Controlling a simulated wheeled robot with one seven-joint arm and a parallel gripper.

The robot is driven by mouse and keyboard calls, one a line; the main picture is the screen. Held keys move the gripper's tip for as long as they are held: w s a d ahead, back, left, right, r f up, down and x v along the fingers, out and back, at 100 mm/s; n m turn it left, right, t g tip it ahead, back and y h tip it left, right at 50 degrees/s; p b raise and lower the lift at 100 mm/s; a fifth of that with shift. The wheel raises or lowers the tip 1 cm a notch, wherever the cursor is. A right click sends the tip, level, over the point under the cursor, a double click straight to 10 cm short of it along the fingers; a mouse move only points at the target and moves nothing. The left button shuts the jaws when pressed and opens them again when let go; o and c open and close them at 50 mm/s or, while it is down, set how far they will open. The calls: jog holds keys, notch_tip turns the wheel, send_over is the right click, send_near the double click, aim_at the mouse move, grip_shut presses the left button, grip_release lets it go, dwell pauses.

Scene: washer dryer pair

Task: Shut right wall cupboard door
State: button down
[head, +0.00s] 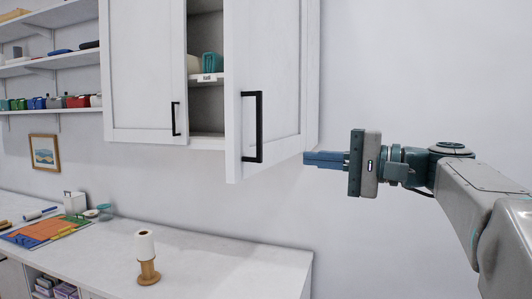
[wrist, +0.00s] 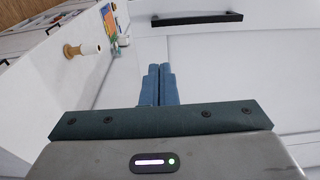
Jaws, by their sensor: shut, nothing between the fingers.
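The right wall cupboard door (head: 278,90) is white with a black bar handle (head: 252,127) and stands partly open, swung out from the cupboard. Shelf contents show in the gap to its left. My gripper (head: 308,159) is shut and empty, just right of the door's lower part, pointing left. I cannot tell whether the fingertips touch the door. In the wrist view the shut fingers (wrist: 160,70) point up the picture, with the black handle (wrist: 197,19) beyond them on a white panel.
The left cupboard door (head: 145,70) is shut. A counter (head: 210,255) below holds a paper roll on a wooden stand (head: 147,262) and a colourful mat (head: 45,230). Open shelves (head: 50,62) with small items are at far left. The wall around my arm is bare.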

aim_at(251, 154)
jog(key=p+x, duration=0.3)
jog(key=x, duration=0.6)
jog(key=shift+w+a+r, duration=0.1)
jog(key=shift+w+a, duration=0.05)
jog(key=shift+a, duration=0.15)
jog(key=shift+w+a, duration=0.25)
jog(key=shift+a, duration=0.2)
jog(key=shift+a, duration=0.1)
